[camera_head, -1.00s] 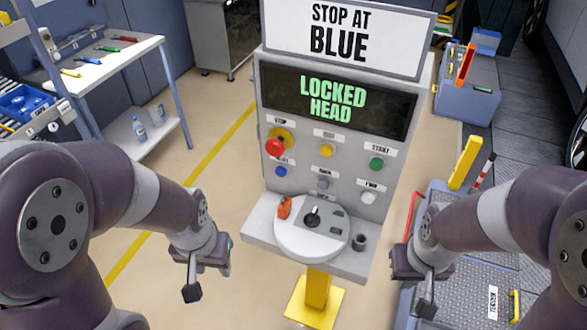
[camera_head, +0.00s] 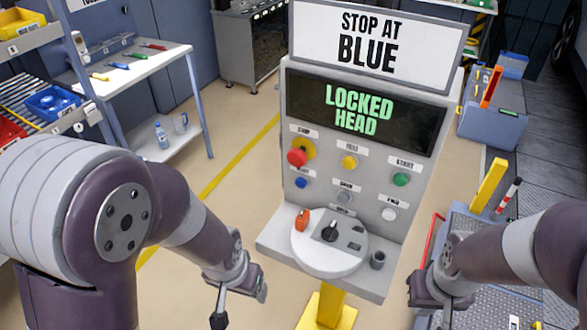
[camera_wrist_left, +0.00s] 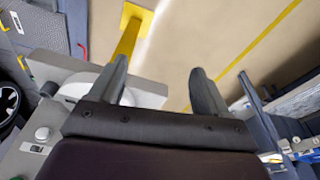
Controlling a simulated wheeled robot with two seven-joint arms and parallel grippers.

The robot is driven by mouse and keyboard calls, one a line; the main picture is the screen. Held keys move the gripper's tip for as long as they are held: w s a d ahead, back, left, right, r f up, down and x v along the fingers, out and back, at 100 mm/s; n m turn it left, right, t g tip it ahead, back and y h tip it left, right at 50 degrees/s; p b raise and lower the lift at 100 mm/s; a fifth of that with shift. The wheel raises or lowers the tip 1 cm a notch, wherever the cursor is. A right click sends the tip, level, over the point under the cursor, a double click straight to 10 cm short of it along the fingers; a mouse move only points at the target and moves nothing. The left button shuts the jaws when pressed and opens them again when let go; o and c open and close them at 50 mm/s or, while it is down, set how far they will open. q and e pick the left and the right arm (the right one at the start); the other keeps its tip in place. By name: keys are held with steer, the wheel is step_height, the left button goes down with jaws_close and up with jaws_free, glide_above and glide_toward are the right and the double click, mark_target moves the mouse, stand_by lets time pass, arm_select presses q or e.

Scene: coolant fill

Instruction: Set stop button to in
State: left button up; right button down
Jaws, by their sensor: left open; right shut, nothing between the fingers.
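The red stop button (camera_head: 297,157) sits on a yellow collar at the upper left of the grey control panel (camera_head: 345,165), under a small label. It stands out from the panel face. My left gripper (camera_head: 219,318) is low and left of the panel, apart from it. In the left wrist view its two fingers (camera_wrist_left: 160,85) are spread with nothing between them. My right gripper (camera_head: 437,315) is low at the right of the panel, apart from it; its fingertips run near the bottom edge of the picture.
Yellow (camera_head: 349,162), green (camera_head: 400,179), blue (camera_head: 301,183) and white (camera_head: 389,214) buttons share the panel. A shelf below holds a round dial plate (camera_head: 330,258) with an orange piece. The screen (camera_head: 362,112) reads LOCKED HEAD; the sign (camera_head: 376,42) reads STOP AT BLUE.

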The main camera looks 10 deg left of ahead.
arm_select(q)
steer(key=w+d+f+m+t+h+b, duration=0.1)
steer(key=w+d+f+t, duration=0.2)
steer(key=w+t, duration=0.4)
steer(key=m+t+h, duration=0.1)
steer(key=t+h, duration=0.1)
steer(key=t, duration=0.7)
glide_toward(295, 161)
steer(key=w+p, duration=0.1)
steer(key=w, duration=0.1)
steer(key=w+d+p, duration=0.1)
steer(key=w, duration=0.2)
steer(key=w+p, duration=0.1)
steer(key=w, duration=0.1)
steer(key=shift+w+d+r, duration=0.15)
steer(key=shift+w+r, duration=0.1)
steer(key=shift+w+d, duration=0.1)
steer(key=shift+w, duration=0.55)
arm_select(e)
steer(key=shift+w+r, duration=0.1)
steer(key=shift+r, duration=0.4)
